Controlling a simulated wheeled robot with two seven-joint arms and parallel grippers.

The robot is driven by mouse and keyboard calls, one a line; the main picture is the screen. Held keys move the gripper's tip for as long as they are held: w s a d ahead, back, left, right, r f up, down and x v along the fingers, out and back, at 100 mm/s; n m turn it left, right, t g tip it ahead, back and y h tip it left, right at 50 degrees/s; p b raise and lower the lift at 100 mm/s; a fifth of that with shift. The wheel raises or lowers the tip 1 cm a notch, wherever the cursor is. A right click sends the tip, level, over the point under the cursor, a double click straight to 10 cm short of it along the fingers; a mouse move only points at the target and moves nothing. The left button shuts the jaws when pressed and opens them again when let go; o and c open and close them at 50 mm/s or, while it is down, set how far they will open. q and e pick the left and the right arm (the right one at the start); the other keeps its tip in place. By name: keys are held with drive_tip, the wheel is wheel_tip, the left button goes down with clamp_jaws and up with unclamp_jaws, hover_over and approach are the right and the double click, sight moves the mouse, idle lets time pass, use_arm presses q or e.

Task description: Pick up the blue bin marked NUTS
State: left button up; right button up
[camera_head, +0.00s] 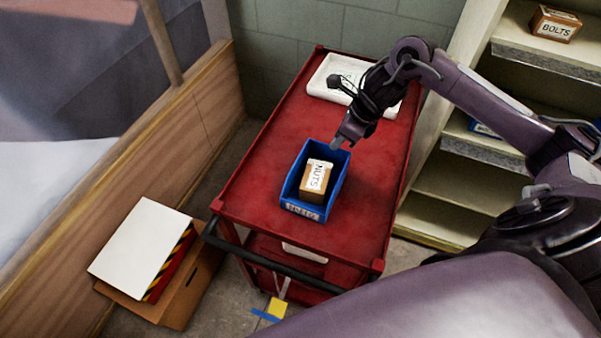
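The blue bin (331,193) stands on the top of a red cart (262,180). Its front label is small and hard to read. A brown box (315,181) with a white label reading NUTS sits inside the bin. My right gripper (338,143) is at the bin's far edge, pointing down and to the left. I cannot tell whether it touches the rim. Its fingers are small and dark here, and their gap does not show clearly. My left gripper is not in view.
A white tray (325,76) lies at the cart's far end, partly behind my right arm. Shelves (465,180) at right hold a box marked BOLTS (554,24). The cart top left of the bin is clear.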

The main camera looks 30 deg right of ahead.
sight(328, 152)
drive_tip(key=shift+w+a+f, duration=0.1)
drive_tip(key=shift+f, duration=0.15)
drive_tip(key=p+x, duration=0.1)
drive_tip(key=x, duration=0.2)
drive_tip(key=p+x, duration=0.1)
drive_tip(key=x, duration=0.2)
drive_tip(key=shift+d+f+p, duration=0.15)
drive_tip(key=shift+d+p, duration=0.05)
drive_tip(key=shift+p, duration=0.2)
drive_tip(key=shift+f, duration=0.45)
clamp_jaws()
drive_tip(key=shift+w+r, duration=0.1)
drive_tip(key=shift+r, duration=0.1)
